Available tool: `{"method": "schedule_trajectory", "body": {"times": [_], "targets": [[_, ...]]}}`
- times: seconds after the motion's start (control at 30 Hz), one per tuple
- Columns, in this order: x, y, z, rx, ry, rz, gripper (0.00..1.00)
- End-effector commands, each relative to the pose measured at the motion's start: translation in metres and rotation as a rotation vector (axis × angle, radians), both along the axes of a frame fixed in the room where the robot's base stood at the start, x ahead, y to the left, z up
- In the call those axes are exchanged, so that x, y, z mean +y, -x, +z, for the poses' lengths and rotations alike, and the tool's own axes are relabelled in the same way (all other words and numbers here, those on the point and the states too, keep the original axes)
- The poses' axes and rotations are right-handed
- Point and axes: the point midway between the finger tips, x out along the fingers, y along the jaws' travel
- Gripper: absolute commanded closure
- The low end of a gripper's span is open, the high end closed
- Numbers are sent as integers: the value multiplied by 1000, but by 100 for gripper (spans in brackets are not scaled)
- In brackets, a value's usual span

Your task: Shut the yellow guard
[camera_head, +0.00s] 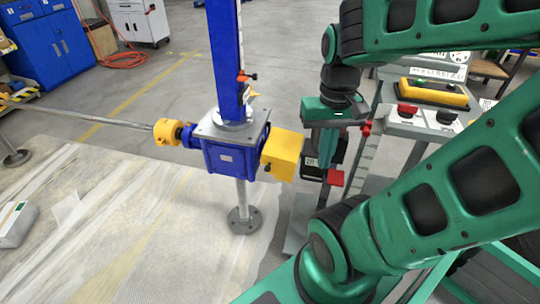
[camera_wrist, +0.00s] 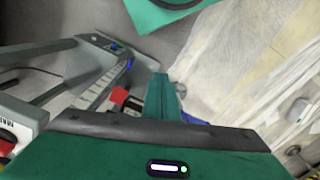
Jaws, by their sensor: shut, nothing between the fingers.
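A yellow box-shaped guard (camera_head: 283,155) sits on the right side of the blue screw jack (camera_head: 228,158) in the head view. A small dark knob shows at its lower left; I cannot tell how far open it is. My gripper (camera_head: 326,160) points down just right of the guard, with a narrow gap between them in the picture. Its green fingers are together and empty. In the wrist view the gripper (camera_wrist: 162,85) shows from behind, and the guard is not visible, probably hidden by the gripper body.
A yellow collar (camera_head: 166,131) joins a long shaft on the jack's left. A blue column (camera_head: 225,60) rises above it. A control stand (camera_head: 420,115) with red and black buttons stands at right. A black device with a red part (camera_head: 335,178) is close behind my gripper.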

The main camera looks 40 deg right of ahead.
Motion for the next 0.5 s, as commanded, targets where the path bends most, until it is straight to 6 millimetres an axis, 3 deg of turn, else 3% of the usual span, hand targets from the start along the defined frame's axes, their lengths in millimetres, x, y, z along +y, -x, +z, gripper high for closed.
{"method": "schedule_trajectory", "body": {"times": [0.33,0.4,0.5], "targets": [[0,0,0,0,0,0,100],[0,9,5,-12,2,-1,100],[-3,-2,4,-7,10,-18,100]]}}
